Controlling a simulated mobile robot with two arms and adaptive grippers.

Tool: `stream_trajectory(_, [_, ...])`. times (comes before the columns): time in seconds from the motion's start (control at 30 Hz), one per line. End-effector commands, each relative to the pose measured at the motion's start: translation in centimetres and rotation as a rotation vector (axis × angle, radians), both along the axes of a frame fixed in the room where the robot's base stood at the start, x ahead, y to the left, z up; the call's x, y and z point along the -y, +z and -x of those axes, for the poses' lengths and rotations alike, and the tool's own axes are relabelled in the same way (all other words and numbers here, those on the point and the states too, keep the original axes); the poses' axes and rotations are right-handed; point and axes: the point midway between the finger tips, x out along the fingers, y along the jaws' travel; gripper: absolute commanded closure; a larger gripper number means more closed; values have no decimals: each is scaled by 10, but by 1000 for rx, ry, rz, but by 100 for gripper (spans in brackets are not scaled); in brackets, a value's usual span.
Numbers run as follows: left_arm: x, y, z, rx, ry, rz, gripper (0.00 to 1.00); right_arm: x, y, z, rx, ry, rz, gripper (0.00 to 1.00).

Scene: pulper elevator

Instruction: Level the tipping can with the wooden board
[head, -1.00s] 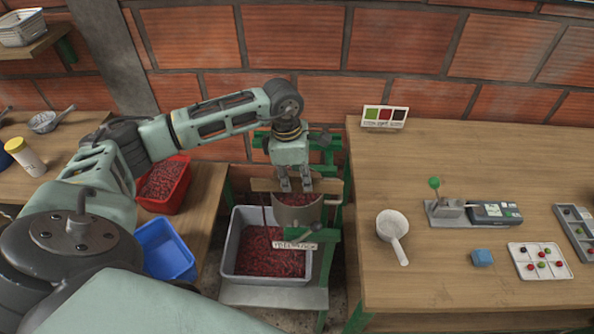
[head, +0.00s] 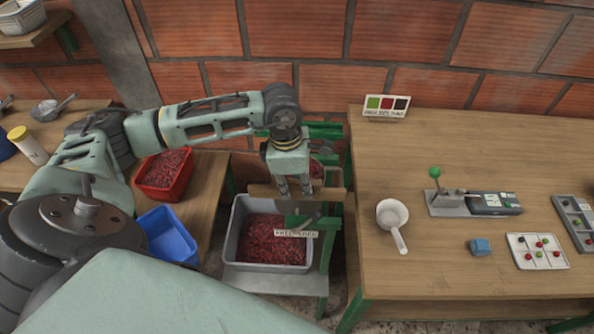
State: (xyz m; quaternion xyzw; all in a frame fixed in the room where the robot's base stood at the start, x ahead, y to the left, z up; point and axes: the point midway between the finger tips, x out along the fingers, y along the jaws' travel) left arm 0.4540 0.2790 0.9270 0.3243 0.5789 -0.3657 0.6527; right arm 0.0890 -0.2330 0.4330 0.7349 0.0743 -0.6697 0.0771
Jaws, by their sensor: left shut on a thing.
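The wooden board (head: 333,195) lies crosswise, roughly level, above the front of the green stand. My left gripper (head: 296,194) reaches down from above and is shut on the board near its middle. Behind the gripper, red cherries (head: 317,168) show at the can's mouth, just beyond the board. The can's body is mostly hidden by the gripper and board, so I cannot tell its exact tilt or whether the board touches it. My right gripper is not in view.
A grey tub of red cherries (head: 232,236) stands below, with a small lettered sign (head: 296,233) above it. A red crate (head: 164,194) and blue bin (head: 166,240) are to the left. The right table (head: 450,262) holds a white scoop (head: 392,214) and sample trays.

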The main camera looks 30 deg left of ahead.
Motion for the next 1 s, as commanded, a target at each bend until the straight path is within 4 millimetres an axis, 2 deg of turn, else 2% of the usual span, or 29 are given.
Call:
stream_trajectory(0.03, [0,7,-1,2,0,0,100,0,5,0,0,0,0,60])
stream_trajectory(0.5, [0,39,0,1,-1,0,100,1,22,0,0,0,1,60])
stream_trajectory(1.0, [0,50,-1,1,-1,0,100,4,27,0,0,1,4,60])
